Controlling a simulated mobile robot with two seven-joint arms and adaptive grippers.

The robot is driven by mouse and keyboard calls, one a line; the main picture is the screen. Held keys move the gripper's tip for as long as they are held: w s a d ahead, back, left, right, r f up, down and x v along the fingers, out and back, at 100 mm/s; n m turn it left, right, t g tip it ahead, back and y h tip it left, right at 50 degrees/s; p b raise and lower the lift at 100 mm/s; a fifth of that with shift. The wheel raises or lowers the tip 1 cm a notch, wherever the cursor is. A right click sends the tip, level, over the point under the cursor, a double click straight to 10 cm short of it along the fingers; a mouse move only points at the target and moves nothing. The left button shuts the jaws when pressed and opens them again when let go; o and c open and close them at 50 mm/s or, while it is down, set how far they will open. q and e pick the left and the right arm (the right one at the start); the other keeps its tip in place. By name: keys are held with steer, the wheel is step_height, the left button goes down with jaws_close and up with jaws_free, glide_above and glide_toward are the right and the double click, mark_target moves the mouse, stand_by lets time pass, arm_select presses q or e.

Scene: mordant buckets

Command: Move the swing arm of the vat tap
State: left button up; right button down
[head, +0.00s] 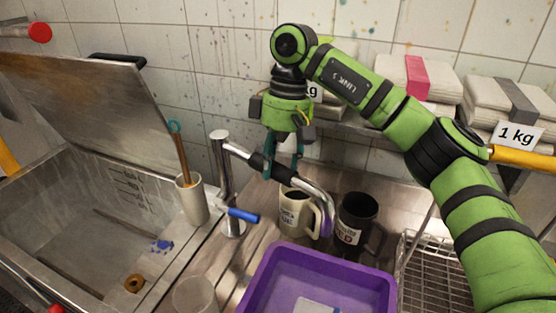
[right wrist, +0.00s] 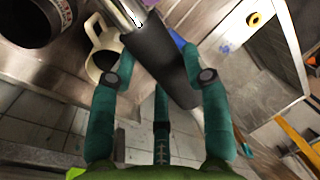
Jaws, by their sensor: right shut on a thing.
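The vat tap (head: 226,180) has an upright steel post with a blue lever (head: 243,214) low on it. Its swing arm (head: 314,191) runs from the post top to the right, with a black sleeve partway along, and its bent end hangs over the purple tub's back edge. My right gripper (head: 283,165) comes down from above and is shut on the swing arm at the sleeve. In the right wrist view, the dark sleeve (right wrist: 158,52) lies between the teal fingers (right wrist: 155,60). My left gripper is not in view.
A cream mug (head: 293,212) and a black mug (head: 357,218) stand close behind the purple tub (head: 380,285). The steel vat (head: 75,220), lid raised, is at left, with a pale cup of tools (head: 192,200) on its edge. A wire rack (head: 436,275) is at right.

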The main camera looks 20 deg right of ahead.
steer(key=shift+w+d+f, duration=0.15)
steer(key=shift+d, duration=0.05)
stand_by(0.3)
steer(key=c, duration=0.6)
jaws_free()
steer(key=shift+w, duration=0.1)
